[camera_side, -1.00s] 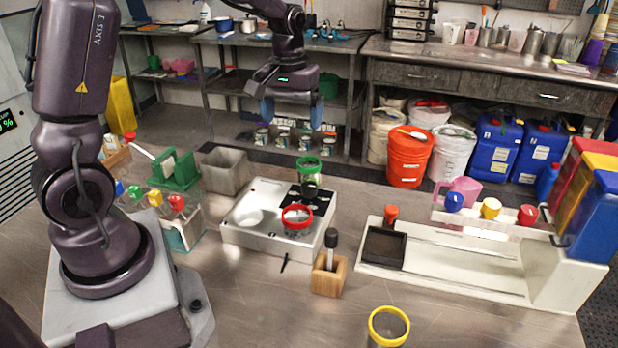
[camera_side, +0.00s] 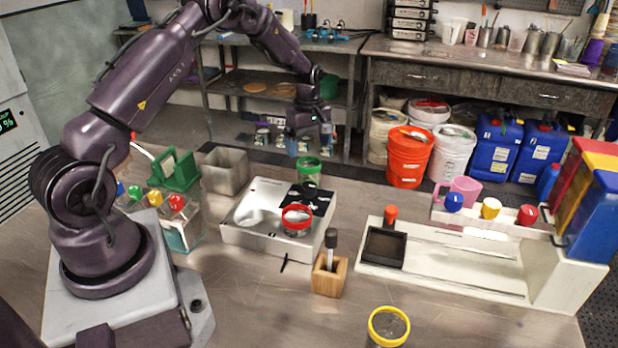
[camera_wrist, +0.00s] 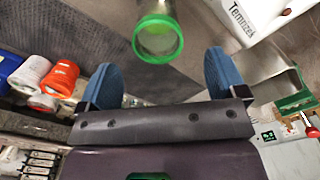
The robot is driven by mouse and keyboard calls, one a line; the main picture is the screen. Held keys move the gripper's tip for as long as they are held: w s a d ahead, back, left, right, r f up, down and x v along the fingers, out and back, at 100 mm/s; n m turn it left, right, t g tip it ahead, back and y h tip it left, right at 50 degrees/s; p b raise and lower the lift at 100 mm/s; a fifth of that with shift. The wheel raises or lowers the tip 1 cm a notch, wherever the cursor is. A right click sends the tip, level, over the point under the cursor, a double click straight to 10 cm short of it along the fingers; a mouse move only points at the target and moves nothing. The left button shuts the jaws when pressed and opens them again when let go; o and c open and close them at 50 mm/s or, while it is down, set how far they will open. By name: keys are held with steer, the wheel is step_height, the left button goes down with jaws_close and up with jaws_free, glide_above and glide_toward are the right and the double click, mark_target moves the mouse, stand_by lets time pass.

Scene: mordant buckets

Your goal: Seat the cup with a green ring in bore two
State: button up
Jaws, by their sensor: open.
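The clear cup with a green ring (camera_side: 309,170) stands upright just behind the far edge of a pale block (camera_side: 245,241). In the wrist view the cup (camera_wrist: 157,40) is ahead of my fingers, apart from them. The block has an empty round bore at left, a dark panel at its back right, and a cup with a red ring (camera_side: 297,220) at its front right. No bore number is readable. My gripper (camera_side: 311,146) is open and empty above the green-ringed cup; its two blue fingers (camera_wrist: 165,80) are spread wide.
A cup with a yellow ring (camera_side: 388,326) stands at the front edge. A wooden holder (camera_side: 329,275) with a black-topped tool is right of the block. A grey bin (camera_side: 224,171) and green rack (camera_side: 175,171) stand left. A white station (camera_side: 470,265) fills the right.

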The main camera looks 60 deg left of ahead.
mark_target(310, 166)
steer(key=shift+w+f, duration=0.2)
steer(key=shift+f, duration=3.4)
steer(key=c, duration=1.1)
